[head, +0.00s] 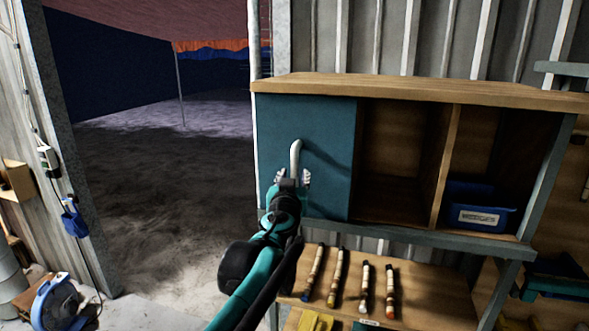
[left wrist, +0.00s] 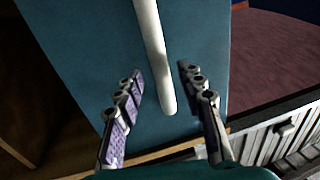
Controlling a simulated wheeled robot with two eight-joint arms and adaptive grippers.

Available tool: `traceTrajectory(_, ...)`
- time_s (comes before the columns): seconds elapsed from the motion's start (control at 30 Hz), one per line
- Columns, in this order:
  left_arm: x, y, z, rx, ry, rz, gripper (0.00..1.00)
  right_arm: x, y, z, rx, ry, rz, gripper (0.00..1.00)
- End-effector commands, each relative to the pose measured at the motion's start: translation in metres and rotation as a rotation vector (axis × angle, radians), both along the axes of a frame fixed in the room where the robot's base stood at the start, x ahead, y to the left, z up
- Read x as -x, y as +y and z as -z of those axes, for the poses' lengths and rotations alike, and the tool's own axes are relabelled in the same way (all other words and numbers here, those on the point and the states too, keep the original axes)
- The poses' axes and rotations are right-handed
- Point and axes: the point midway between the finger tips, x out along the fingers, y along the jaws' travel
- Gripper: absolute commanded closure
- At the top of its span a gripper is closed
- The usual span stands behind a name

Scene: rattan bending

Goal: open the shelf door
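The teal shelf door (head: 325,130) covers the left bay of the wooden shelf (head: 430,92). A pale, curved bar handle (head: 296,155) stands out from the door. My left gripper (head: 293,180) is at the handle's lower end. In the left wrist view the handle (left wrist: 153,50) hangs between the two spread fingers of my left gripper (left wrist: 162,74), with a gap on each side. The door (left wrist: 80,50) fills the background there. My right gripper is not in view.
The middle bay is empty and open. A blue bin (head: 478,210) labelled WEDGES sits in the right bay. A wide opening with bare ground (head: 170,170) is left of the shelf.

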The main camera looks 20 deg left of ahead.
Motion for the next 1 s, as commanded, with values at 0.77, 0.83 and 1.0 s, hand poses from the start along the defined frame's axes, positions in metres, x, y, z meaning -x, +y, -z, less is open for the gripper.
traceTrajectory(0.77,-0.031,0.005,0.000,0.000,0.000,0.000,1.00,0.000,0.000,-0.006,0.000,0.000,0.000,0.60)
traceTrajectory(0.83,-0.031,0.005,0.000,0.000,0.000,0.000,1.00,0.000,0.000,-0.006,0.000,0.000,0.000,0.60)
traceTrajectory(1.0,-0.031,0.001,0.000,0.000,0.000,0.001,1.00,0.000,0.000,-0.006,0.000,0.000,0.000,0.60)
